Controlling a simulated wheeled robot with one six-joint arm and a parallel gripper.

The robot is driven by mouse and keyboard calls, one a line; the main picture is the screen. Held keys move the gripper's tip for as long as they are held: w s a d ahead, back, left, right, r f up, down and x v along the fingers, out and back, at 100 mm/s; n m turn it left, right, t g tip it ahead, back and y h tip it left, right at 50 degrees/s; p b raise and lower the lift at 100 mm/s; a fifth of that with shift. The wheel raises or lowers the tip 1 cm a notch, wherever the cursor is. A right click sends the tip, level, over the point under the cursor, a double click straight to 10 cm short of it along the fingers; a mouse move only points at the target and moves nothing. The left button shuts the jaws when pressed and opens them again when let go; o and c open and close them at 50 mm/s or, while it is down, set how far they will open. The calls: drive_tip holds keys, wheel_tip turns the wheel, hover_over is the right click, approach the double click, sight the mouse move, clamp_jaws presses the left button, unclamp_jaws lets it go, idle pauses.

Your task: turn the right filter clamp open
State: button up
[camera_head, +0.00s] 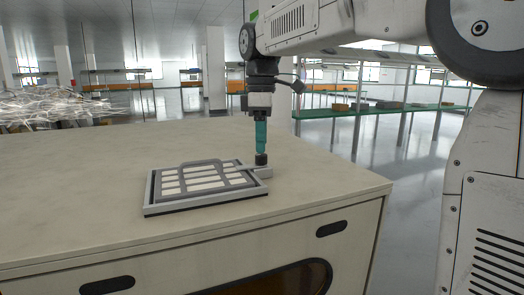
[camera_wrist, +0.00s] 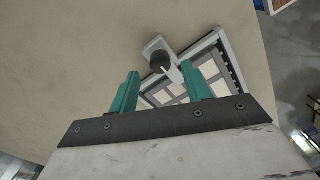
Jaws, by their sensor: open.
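The filter (camera_head: 204,178) is a dark grey framed panel with pale rectangles, lying in a light grey tray-like housing (camera_head: 206,207) on the bench. The right filter clamp (camera_head: 261,159) is a dark round knob on a grey block at the housing's right side. In the wrist view the clamp's knob (camera_wrist: 160,63) shows beyond and between the fingertips, with a pale bar beside it. My gripper (camera_head: 261,150) points down right above the clamp, its teal fingers overlapping in this view. The wrist view shows my gripper (camera_wrist: 160,70) open; contact with the knob cannot be told.
The pale bench top (camera_head: 80,160) is clear around the housing. Its right edge lies a short way right of the clamp. The bench front has dark slots. A green shelf (camera_head: 380,110) with boxes stands behind, and a tangled wire-like heap (camera_head: 55,106) is at the far left.

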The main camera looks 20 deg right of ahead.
drive_tip(key=shift+f, duration=1.7)
drive_tip(key=c, duration=1)
drive_tip(key=shift+m, duration=0.4)
drive_tip(key=m, duration=0.3)
drive_tip(key=shift+m, duration=0.4)
drive_tip(key=m, duration=0.4)
drive_tip(key=shift+m, duration=0.3)
drive_tip(key=m, duration=0.8)
drive_tip(key=shift+r, duration=0.1)
drive_tip(key=shift+m, duration=0.5)
